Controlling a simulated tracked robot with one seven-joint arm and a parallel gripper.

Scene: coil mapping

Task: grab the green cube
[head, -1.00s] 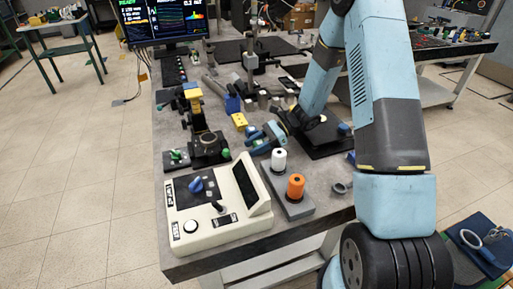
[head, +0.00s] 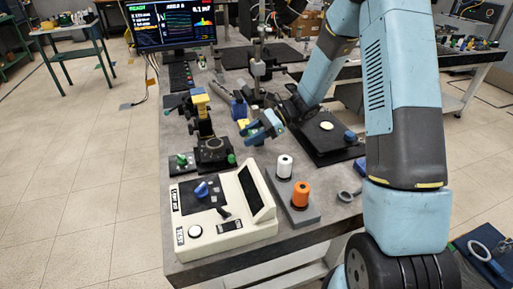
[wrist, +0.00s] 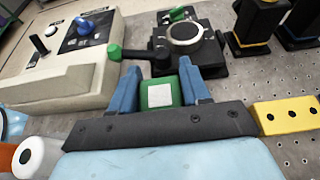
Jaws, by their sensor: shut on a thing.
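The green cube (wrist: 160,94), with a pale square on its face, sits between the two blue fingers of my gripper (wrist: 160,97) in the wrist view. My gripper is shut on it. In the head view my gripper (head: 263,130) is over the middle of the grey workbench (head: 180,148), close to a yellow block (head: 243,126). The cube is mostly hidden by the fingers in the head view.
A cream control console (head: 230,228) stands at the bench's near left. White (head: 284,166) and orange (head: 300,194) spools stand beside it. A dark fixture (head: 213,152) with a green-ended handle (wrist: 115,52) is left of my gripper. A black plate (head: 325,140) lies right.

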